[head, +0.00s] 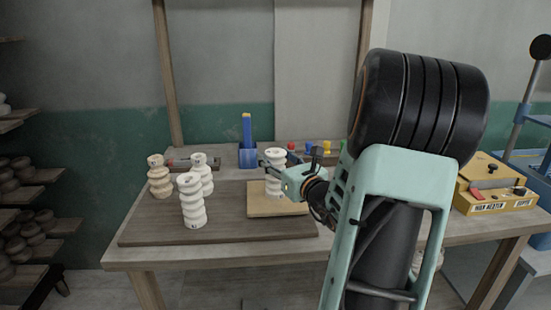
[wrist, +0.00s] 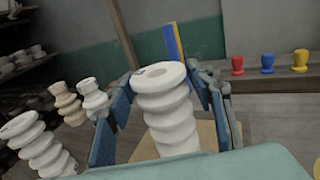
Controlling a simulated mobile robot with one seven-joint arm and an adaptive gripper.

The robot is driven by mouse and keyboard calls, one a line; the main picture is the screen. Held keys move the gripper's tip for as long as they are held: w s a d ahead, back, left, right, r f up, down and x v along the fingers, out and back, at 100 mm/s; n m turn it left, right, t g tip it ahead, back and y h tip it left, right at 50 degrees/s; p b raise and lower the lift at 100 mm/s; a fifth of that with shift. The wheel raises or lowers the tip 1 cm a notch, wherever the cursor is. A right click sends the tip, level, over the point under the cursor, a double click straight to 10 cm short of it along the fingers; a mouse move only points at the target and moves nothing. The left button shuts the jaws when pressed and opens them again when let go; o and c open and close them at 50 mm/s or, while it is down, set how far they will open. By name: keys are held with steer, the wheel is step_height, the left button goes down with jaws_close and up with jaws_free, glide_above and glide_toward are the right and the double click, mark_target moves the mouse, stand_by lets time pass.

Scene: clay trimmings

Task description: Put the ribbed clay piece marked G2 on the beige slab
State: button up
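A white ribbed clay piece (head: 275,185) stands upright and appears to rest on the beige slab (head: 292,207). It also shows in the wrist view (wrist: 168,115), with a small dark mark on its top rim that I cannot read as G2. My gripper (head: 272,166) is around its upper part. In the wrist view the fingers (wrist: 168,92) are on either side of the piece, apart, with a gap visible at least on the right. The slab's far side and part of the piece's base are hidden by my gripper and arm.
On the dark board (head: 150,228) left of the slab stand a front white ribbed piece (head: 191,205), another white one (head: 203,172) and a tan one (head: 159,180). A blue holder (head: 248,156) stands behind. A yellow box (head: 492,190) is at right.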

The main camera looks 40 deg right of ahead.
steer(key=shift+o, duration=0.6)
steer(key=shift+r, duration=0.2)
steer(key=s+a, duration=0.2)
steer(key=s, duration=1)
steer(key=shift+p, duration=0.4)
steer(key=shift+w, duration=0.1)
